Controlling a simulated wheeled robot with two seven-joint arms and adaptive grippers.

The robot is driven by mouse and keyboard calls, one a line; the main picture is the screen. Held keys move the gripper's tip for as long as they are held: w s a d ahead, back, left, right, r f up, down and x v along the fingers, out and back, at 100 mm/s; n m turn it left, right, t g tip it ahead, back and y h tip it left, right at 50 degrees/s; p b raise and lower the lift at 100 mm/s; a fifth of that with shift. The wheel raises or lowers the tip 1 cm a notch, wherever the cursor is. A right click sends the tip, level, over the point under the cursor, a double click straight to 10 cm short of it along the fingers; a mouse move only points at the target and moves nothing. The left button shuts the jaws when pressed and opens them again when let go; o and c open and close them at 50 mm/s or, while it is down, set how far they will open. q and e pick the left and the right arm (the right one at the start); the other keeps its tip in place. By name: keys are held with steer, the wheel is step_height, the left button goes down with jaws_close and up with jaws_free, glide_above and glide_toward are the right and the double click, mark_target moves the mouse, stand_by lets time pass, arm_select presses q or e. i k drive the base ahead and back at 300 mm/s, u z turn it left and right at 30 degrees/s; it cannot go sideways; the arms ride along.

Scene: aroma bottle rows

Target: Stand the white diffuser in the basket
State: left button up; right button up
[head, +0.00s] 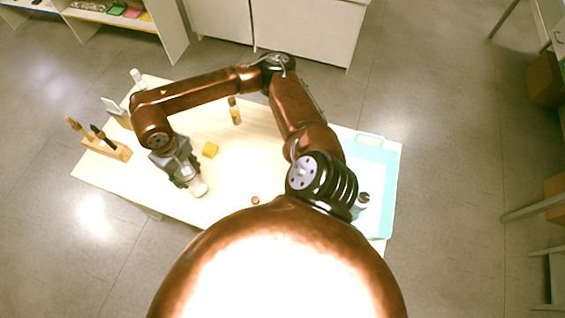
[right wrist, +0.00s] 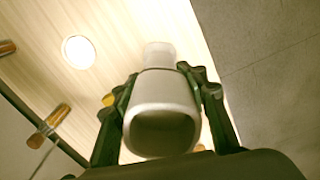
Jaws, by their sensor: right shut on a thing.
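My right gripper (head: 184,174) reaches over the left part of the table, pointing down. It is shut on the white diffuser (head: 199,188), whose pale end shows below the fingers. In the right wrist view the diffuser (right wrist: 160,112) sits between the two fingers (right wrist: 162,112). Its squarish body faces the camera and its narrower neck points away. I cannot tell its height above the table. A light-blue, tray-like thing (head: 378,168) with a handle-like loop lies at the table's right end, partly behind my arm. My left gripper is not in view.
A wooden holder (head: 108,148) with upright pieces and a white bottle (head: 137,77) are at the left.

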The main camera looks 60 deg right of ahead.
mark_target(358, 178)
steer(key=z, duration=1.2)
